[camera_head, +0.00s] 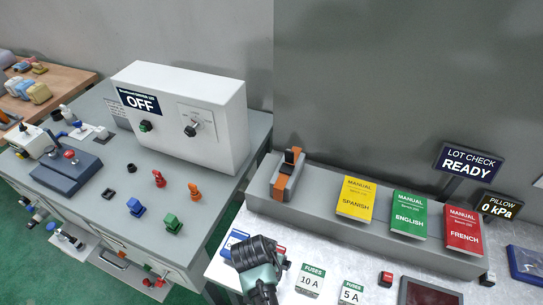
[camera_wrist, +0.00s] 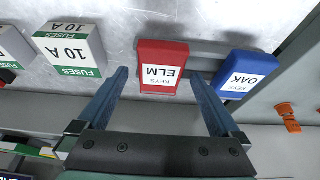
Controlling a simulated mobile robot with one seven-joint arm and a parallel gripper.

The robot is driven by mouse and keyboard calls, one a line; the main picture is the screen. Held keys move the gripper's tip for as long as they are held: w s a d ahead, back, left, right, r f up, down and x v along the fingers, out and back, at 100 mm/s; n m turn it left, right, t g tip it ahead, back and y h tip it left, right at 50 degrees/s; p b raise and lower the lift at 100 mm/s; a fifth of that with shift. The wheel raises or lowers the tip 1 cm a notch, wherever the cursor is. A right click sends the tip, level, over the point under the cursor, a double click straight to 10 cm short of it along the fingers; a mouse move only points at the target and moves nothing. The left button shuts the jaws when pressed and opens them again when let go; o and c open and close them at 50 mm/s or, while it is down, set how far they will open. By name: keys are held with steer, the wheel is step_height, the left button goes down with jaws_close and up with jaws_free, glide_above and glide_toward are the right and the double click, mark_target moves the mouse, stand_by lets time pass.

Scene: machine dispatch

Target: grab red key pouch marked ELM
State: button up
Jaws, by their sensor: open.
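The red key pouch marked ELM (camera_wrist: 163,62) stands at the centre of the wrist view, its white label upside down. My gripper (camera_wrist: 159,84) is open, with one blue finger on each side of the pouch's near end. A gap shows on both sides, and I cannot tell how deep the fingers reach. In the head view my gripper (camera_head: 259,262) hides most of this spot; a small red patch shows at its right edge. The blue key pouch marked OAK (camera_wrist: 243,75) is just right of the right finger in the wrist view.
A 10 A fuse box (camera_wrist: 70,50) stands left of the left finger. In the head view, a 5 A fuse box (camera_head: 351,292) stands farther right. A grey ledge with manuals (camera_head: 355,198) runs behind. Bare bench lies between the ledge and the fuse boxes.

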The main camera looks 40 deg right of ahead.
steer(key=shift+f, duration=0.1)
steer(key=c, duration=1.4)
